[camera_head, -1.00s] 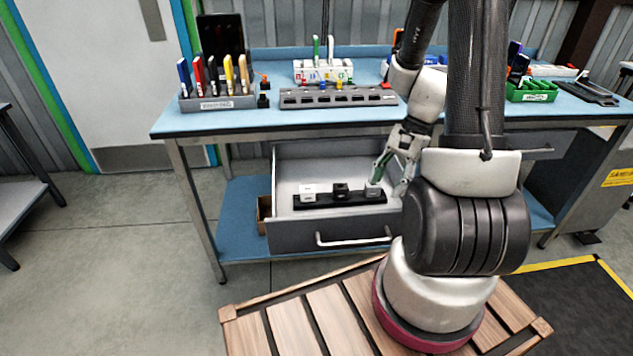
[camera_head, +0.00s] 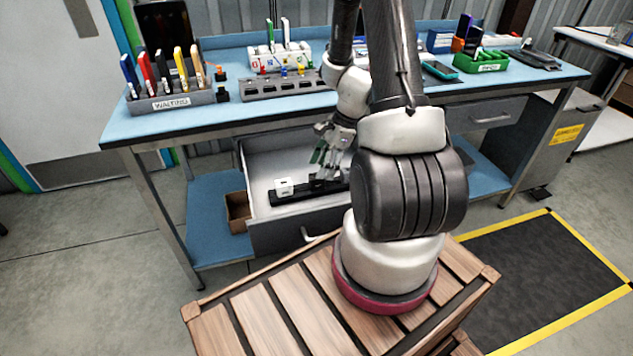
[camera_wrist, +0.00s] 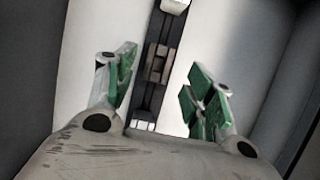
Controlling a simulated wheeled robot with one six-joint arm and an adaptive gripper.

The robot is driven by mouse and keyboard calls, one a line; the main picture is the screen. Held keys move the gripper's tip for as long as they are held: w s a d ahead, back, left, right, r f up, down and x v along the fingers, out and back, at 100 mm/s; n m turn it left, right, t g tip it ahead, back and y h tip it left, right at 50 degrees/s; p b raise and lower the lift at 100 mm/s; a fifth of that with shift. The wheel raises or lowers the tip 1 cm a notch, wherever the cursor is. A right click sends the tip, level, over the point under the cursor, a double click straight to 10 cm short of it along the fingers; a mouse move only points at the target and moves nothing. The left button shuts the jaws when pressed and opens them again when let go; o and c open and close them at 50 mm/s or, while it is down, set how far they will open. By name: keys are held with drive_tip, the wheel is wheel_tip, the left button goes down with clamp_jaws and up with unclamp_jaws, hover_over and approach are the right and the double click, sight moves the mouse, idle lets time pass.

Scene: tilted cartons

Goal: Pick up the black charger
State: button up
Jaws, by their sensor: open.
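In the wrist view the black charger (camera_wrist: 158,64) sits on a dark strip (camera_wrist: 150,98) inside the open drawer, between my finger pads in the picture. A white charger (camera_wrist: 173,5) is at the top edge of that view, and part of a light one (camera_wrist: 145,125) shows at the bottom. My gripper (camera_wrist: 160,75) is open, its green-padded fingers on either side of the strip. In the head view my gripper (camera_head: 326,158) is over the drawer and largely hides the black charger. The white charger (camera_head: 284,187) is clear to its left.
The drawer front (camera_head: 275,236) and side walls surround the strip. A brown box (camera_head: 238,213) stands left of the drawer.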

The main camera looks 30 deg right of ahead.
drive_tip(key=x, duration=0.4)
drive_tip(key=shift+a+f, duration=0.2)
drive_tip(key=shift+f, duration=0.15)
drive_tip(key=shift+c, duration=0.4)
drive_tip(key=c, duration=1.1)
drive_tip(key=shift+o, duration=0.2)
drive_tip(key=shift+r, duration=0.15)
wheel_tip(320, 180, up, 10)
drive_tip(key=shift+r, duration=0.65)
drive_tip(key=shift+r, duration=1.45)
